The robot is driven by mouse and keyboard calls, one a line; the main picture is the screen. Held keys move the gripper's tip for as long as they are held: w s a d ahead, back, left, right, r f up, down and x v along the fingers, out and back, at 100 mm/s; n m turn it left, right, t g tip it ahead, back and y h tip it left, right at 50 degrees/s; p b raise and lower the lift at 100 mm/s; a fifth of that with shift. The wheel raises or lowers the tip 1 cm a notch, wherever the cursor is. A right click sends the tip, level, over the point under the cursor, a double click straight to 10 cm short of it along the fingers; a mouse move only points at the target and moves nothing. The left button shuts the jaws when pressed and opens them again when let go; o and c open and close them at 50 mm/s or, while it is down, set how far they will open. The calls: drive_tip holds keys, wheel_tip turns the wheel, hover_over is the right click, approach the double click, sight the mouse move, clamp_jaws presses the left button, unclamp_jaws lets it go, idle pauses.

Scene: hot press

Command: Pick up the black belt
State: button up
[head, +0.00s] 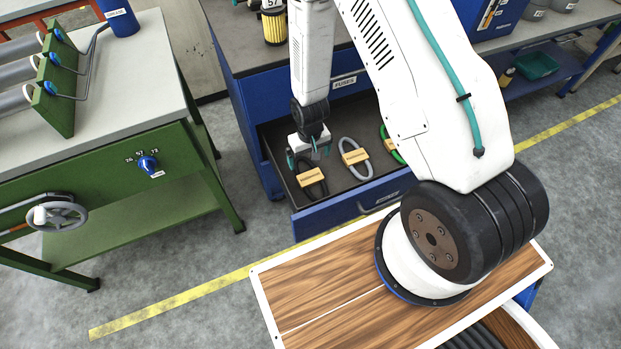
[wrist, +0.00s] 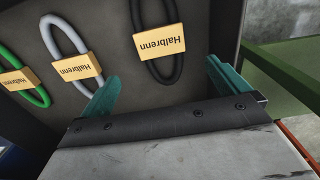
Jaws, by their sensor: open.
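The black belt (head: 310,184) lies in the open drawer at its left end, a dark loop with a tan label. In the wrist view the black belt (wrist: 159,52) lies ahead of my gripper, its label reading "Halbrenn" upside down. My gripper (head: 308,152) is over the drawer, at the belt's back end. In the wrist view my gripper (wrist: 162,82) is open, with teal fingers apart and nothing held between them. The belt's near end shows roughly between the fingers; its far end is cut off.
A grey belt (head: 354,158) and a partly hidden green belt (head: 391,146) lie to the right in the drawer (head: 345,201). The drawer walls are close around. A blue cabinet (head: 240,88) stands behind. A green bench (head: 110,170) with a handwheel is at left.

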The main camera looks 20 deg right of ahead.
sight(310, 177)
drive_tip(key=f, duration=0.6)
drive_tip(key=s+f, duration=0.1)
drive_tip(key=f, duration=0.2)
drive_tip(key=shift+a+f, duration=0.1)
drive_tip(key=shift+f, duration=0.25)
drive_tip(key=c, duration=1)
